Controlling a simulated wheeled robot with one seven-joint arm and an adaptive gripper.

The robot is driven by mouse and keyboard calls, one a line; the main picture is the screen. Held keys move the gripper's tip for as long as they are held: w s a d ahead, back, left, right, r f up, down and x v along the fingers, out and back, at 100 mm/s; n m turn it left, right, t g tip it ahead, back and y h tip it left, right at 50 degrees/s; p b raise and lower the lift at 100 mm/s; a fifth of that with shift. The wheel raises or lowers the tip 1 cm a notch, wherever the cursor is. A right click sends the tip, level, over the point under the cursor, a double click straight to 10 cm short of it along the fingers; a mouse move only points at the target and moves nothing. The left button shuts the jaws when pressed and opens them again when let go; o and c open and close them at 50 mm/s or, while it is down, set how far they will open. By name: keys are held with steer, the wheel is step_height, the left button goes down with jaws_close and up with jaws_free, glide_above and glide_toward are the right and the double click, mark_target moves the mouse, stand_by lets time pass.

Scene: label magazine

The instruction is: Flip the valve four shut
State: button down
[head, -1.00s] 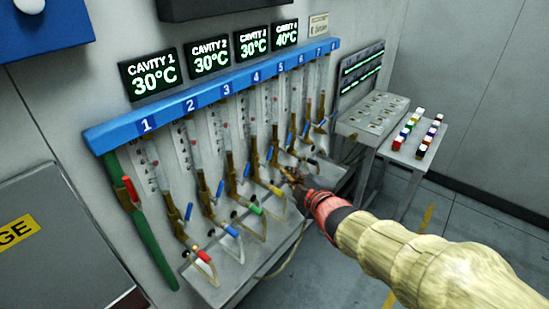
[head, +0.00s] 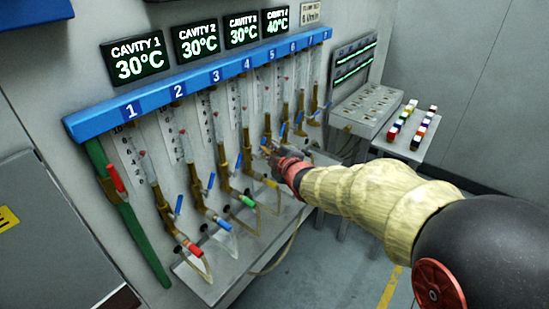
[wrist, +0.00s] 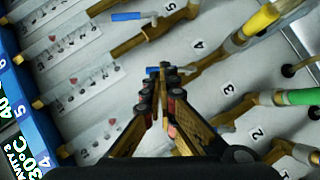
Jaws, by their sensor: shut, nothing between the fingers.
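Valve four belongs to the brass pipe under number 4 on the blue rail, with the yellow-ended fitting (head: 270,183) below it. My gripper (head: 271,151) is at this valve in the head view and covers part of it. In the wrist view its two fingers (wrist: 164,80) come together, with nothing held between them. A small blue lever (wrist: 153,70), seemingly valve four's, shows right at the fingertips, mostly hidden by them. I cannot tell whether they touch it or how far it is turned. The yellow fitting also shows in the wrist view (wrist: 260,20).
Clear tubes and the blue rail (head: 180,92) are behind. A grey console (head: 365,108) and a stand with coloured pieces (head: 405,140) are at right.

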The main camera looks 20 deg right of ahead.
steer(key=shift+x, duration=0.95)
steer(key=shift+r+p, duration=0.15)
steer(key=shift+p, duration=0.6)
steer(key=shift+w+d+g+p, duration=0.15)
steer(key=shift+g+p, duration=0.15)
steer(key=shift+p, duration=0.25)
